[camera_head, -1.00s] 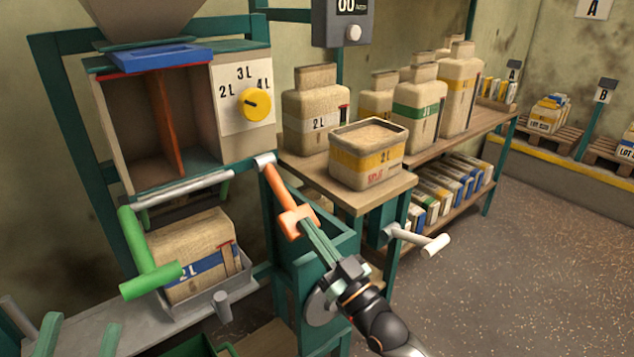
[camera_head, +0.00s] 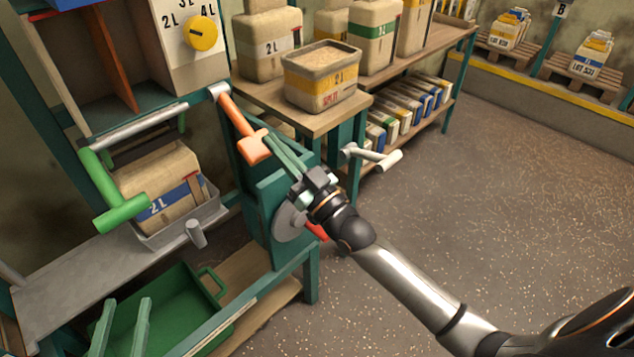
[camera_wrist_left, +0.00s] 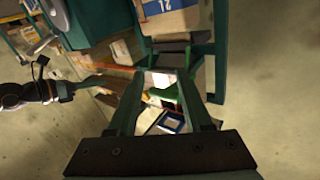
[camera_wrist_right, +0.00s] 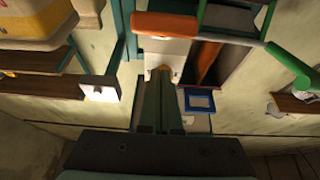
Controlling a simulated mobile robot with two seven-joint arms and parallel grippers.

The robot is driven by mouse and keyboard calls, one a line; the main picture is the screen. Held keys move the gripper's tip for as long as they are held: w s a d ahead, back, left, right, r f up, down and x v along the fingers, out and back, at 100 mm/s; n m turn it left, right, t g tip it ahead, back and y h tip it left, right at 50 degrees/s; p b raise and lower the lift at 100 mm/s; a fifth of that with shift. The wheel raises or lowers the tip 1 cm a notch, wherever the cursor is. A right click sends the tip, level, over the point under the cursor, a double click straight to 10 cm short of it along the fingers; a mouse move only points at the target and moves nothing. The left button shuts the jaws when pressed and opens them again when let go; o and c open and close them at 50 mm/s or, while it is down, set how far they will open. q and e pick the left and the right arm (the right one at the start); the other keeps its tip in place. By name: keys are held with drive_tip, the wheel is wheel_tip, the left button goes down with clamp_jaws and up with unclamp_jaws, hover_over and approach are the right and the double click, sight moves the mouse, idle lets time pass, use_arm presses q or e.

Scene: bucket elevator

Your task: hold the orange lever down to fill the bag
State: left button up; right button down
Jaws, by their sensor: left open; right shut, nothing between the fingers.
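The orange lever (camera_head: 241,125) slants down toward the front right from a pivot beside the hopper box, with a block-shaped grip at its low end. My right gripper (camera_head: 268,143) is shut and empty, its fingertips at that grip; I cannot tell whether they touch. The lever also crosses the top of the right wrist view (camera_wrist_right: 165,24), beyond the shut fingers (camera_wrist_right: 161,75). The bag (camera_head: 160,180), tan with a blue 2 L band, stands in a grey tray below the green lever (camera_head: 104,195). My left gripper (camera_head: 128,308) is open and empty at the lower left.
A yellow dial (camera_head: 203,33) sits on the panel above. A green bin (camera_head: 185,300) is below the grey bench (camera_head: 75,275). An open tan container (camera_head: 322,80) marked SPLIT stands on the shelf, near a white handle (camera_head: 375,157). The floor at right is clear.

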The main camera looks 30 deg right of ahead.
use_arm(q)
drive_tip(key=f, duration=0.1)
drive_tip(key=f+g, duration=0.1)
drive_tip(key=f, duration=0.1)
drive_tip(key=f+g+y, duration=0.1)
drive_tip(key=shift+s+a+f+n+p, duration=0.1)
drive_tip(key=shift+s+f+n+p, duration=0.2)
drive_tip(key=shift+f+n, duration=0.1)
use_arm(e)
drive_tip(key=v, duration=1)
drive_tip(key=shift+r, duration=0.25)
drive_tip(key=s+a+f+g+h, duration=0.3)
drive_tip(key=s+a+f+g, duration=0.25)
drive_tip(key=s+f, duration=0.4)
use_arm(q)
drive_tip(key=s+a+r+n+g+y+p, duration=0.1)
drive_tip(key=s+g+p, duration=0.5)
drive_tip(key=p, duration=1.6)
drive_tip(key=s+a+n+y, duration=0.1)
drive_tip(key=s, duration=0.1)
drive_tip(key=shift+s+r, duration=0.3)
drive_tip(key=shift+r, duration=0.1)
use_arm(e)
drive_tip(key=s+d+r+m+g+h, duration=0.1)
drive_tip(key=s+d+m+g+h, duration=0.1)
drive_tip(key=s+g, duration=0.4)
drive_tip(key=shift+s+d+r, duration=0.15)
drive_tip(key=shift+s+d, duration=0.4)
drive_tip(key=shift+s, duration=0.35)
